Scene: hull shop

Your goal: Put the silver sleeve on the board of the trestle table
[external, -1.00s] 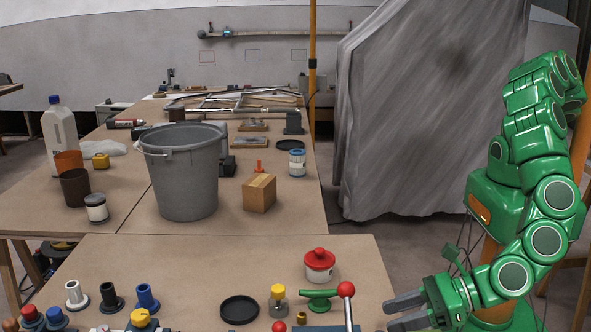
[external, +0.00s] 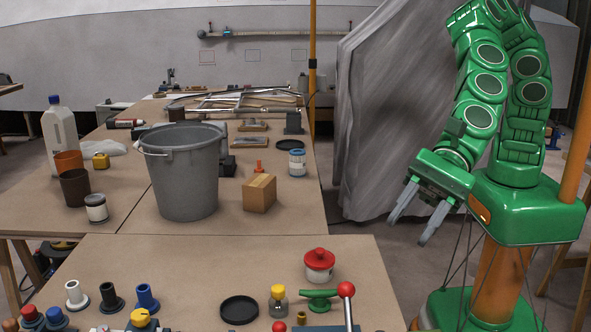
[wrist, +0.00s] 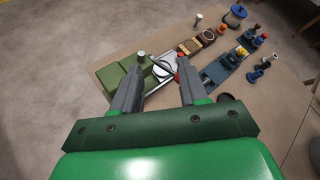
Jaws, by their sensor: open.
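My gripper (external: 411,232) is open and empty, its two grey fingers apart and pointing down, beyond the right edge of the near table. In the wrist view, my gripper (wrist: 160,80) has its fingers apart over a view of a table. I cannot pick out the silver sleeve for certain. A small pale grey cylinder (wrist: 198,19) stands at the far side of that table in the wrist view. The brown board (external: 200,262) of the near table bears several small parts; whether this is the trestle table is unclear.
A grey bucket (external: 185,185), a wooden block (external: 260,194) and a white jug (external: 60,137) stand on the table behind. A red-lidded pot (external: 319,266), a black dish (external: 239,309) and white, black and blue flanged parts stand nearer. A draped sheet (external: 425,110) hangs behind my arm.

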